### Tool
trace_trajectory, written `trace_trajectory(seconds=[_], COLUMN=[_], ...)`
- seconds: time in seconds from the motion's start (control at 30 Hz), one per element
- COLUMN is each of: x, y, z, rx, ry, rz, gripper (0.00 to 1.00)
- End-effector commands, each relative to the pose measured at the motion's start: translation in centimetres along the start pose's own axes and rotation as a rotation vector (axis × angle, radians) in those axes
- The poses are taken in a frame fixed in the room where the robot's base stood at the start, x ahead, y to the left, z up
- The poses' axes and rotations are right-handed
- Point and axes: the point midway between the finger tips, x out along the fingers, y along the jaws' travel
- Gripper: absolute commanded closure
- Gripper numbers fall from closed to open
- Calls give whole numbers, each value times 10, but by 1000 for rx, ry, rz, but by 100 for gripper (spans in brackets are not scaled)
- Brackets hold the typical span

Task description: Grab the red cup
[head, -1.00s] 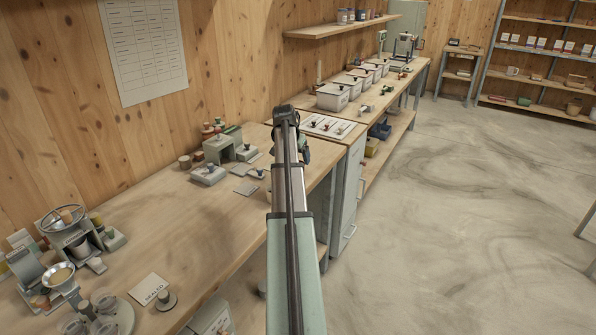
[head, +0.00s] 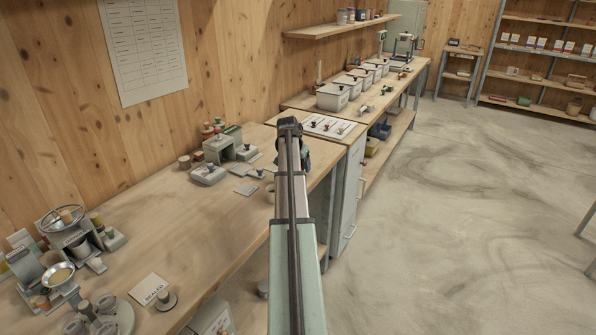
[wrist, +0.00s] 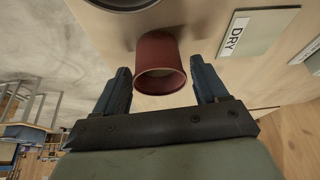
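The red cup (wrist: 158,60) shows in the wrist view, its open rim facing the camera, above a pale wooden surface. My gripper (wrist: 160,70) is open, with one blue finger on each side of the cup and a gap visible on both sides. The cup's near rim lies between the fingers. I cannot make out the cup in the head view, where my arm covers part of the bench (head: 215,225).
A card marked DRY (wrist: 248,32) lies right of the cup in the wrist view, and a dark round rim (wrist: 122,4) is at the top edge. In the head view, a grey-green device (head: 222,147) and a mill (head: 68,225) stand on the bench.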

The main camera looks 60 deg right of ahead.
Motion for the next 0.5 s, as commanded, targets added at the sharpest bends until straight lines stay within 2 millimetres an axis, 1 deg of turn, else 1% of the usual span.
trace_trajectory(seconds=[0.03,0.4,0.47,0.5], x=[0,0,0,0], y=[0,0,0,0], z=[0,0,0,0], rx=[0,0,0,0], ry=[0,0,0,0], rz=[0,0,0,0], gripper=[33,68,74,74])
